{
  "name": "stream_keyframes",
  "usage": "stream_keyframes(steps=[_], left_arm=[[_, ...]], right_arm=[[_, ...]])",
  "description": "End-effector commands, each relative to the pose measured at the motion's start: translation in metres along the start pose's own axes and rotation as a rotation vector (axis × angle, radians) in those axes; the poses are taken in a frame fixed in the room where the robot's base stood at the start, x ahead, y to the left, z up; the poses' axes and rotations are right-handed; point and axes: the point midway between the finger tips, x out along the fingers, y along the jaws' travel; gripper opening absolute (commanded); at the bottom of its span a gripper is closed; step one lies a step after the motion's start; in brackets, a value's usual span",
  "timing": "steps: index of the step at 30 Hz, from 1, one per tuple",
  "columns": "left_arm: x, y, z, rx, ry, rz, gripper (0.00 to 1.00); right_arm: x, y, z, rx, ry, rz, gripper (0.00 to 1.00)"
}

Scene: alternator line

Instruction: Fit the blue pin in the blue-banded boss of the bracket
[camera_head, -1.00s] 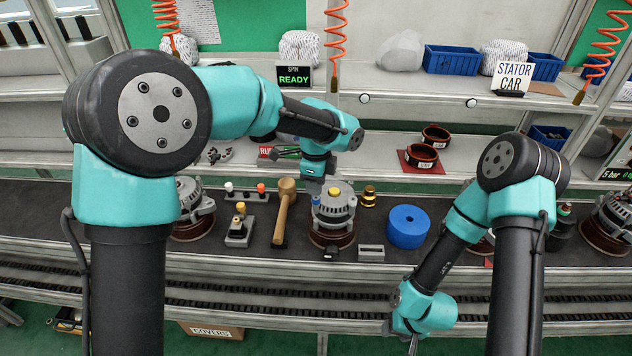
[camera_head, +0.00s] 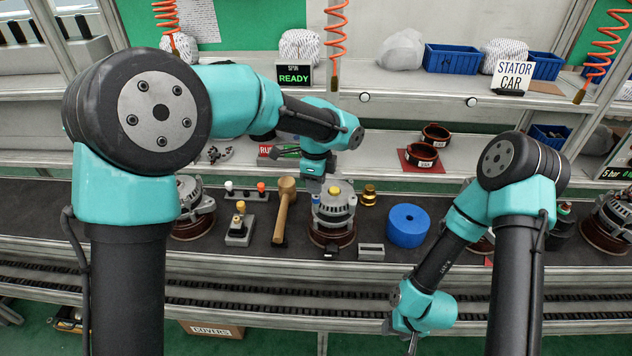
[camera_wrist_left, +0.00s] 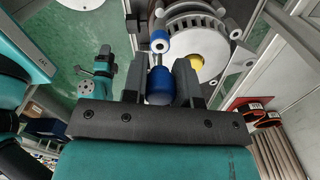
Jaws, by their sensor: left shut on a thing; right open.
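The blue pin (camera_wrist_left: 160,86) is between the fingers of my left gripper (camera_wrist_left: 159,70), which is shut on its blue body. Its thin metal end points at the blue-banded boss (camera_wrist_left: 159,41) in the left wrist view. The end looks very close to the boss; I cannot tell whether it has entered. The boss belongs to the bracket of the grey alternator (camera_head: 336,212) on the dark belt. In the head view, my left gripper (camera_head: 316,187) is above the left side of this alternator. My right gripper (camera_head: 404,340) is open and empty, low in front of the line.
A yellow-topped part (camera_wrist_left: 196,62) of the alternator is close to the right finger. A wooden mallet (camera_head: 285,205) lies left of the alternator; a brass piece (camera_head: 369,195), a grey block (camera_head: 371,252) and a blue roll (camera_head: 408,226) are to the right. Shelves stand behind.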

Motion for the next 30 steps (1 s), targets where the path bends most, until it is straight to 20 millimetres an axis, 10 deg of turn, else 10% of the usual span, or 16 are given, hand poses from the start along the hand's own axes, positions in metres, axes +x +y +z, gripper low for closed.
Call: stream_keyframes(steps=[30], left_arm=[[0.016,0.0,0.0,0.0,-0.001,0.0,0.04]], right_arm=[[0.0,0.0,0.0,0.0,0.0,0.0,0.5]])
